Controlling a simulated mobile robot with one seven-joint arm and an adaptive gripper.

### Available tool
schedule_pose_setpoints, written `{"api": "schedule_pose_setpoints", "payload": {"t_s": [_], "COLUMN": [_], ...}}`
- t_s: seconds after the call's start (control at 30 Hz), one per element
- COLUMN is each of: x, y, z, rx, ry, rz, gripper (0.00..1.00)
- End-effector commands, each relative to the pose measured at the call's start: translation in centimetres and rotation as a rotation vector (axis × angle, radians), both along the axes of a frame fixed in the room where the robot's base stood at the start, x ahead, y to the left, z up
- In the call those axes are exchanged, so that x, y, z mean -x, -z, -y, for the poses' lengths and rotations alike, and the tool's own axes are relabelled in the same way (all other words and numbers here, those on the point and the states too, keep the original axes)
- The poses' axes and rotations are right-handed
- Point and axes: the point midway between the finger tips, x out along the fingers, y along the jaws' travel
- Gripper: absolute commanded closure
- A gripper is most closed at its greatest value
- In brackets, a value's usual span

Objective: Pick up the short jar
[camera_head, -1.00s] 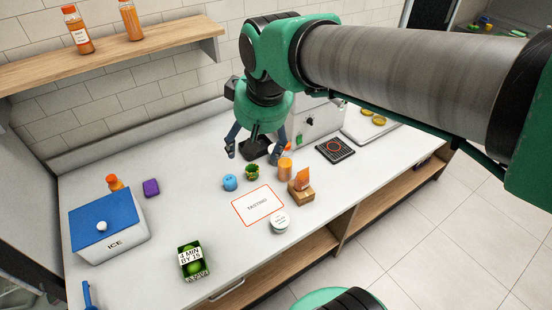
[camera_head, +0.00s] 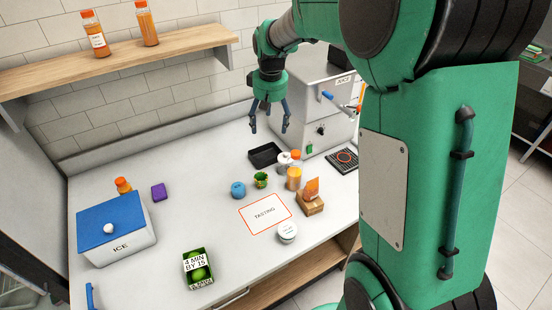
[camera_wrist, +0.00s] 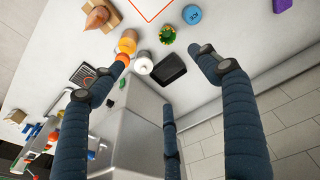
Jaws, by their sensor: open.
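A low round white jar (camera_head: 287,232) with a labelled lid stands at the front edge of the tasting mat (camera_head: 250,207). A small pale jar (camera_head: 284,160) stands farther back, beside an amber jar (camera_head: 294,180); the wrist view shows this pale jar (camera_wrist: 144,64) and the amber jar (camera_wrist: 127,43) too. I cannot tell for certain which one is the short jar. My gripper (camera_head: 269,126) is open and empty, fingers pointing down, above the back of the counter near the black tray (camera_head: 265,154). Its spread fingers (camera_wrist: 158,72) also show in the wrist view.
The large grey juicer (camera_head: 318,108) stands right of my gripper. A blue round item (camera_head: 238,189), green pot (camera_head: 261,180) and wooden block (camera_head: 310,204) surround the mat. The ice box (camera_head: 117,230) and a lime box (camera_head: 197,267) are at left. A shelf (camera_head: 130,55) hangs behind.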

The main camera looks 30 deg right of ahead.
Motion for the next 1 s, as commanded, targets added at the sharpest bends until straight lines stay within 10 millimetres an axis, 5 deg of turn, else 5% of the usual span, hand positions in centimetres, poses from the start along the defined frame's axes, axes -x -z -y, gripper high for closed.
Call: {"api": "schedule_pose_setpoints", "payload": {"t_s": [0.3,0.7,1.0], "x": [-5.3,-9.2,-9.7], "y": [8.1,18.7,21.2], "z": [5.9,12.5,13.9], "rx": [-0.013,-0.036,-0.042], "ry": [-0.007,-0.021,-0.025], "rz": [-0.072,-0.146,-0.161], "gripper": [0.25,0.25,0.25]}}
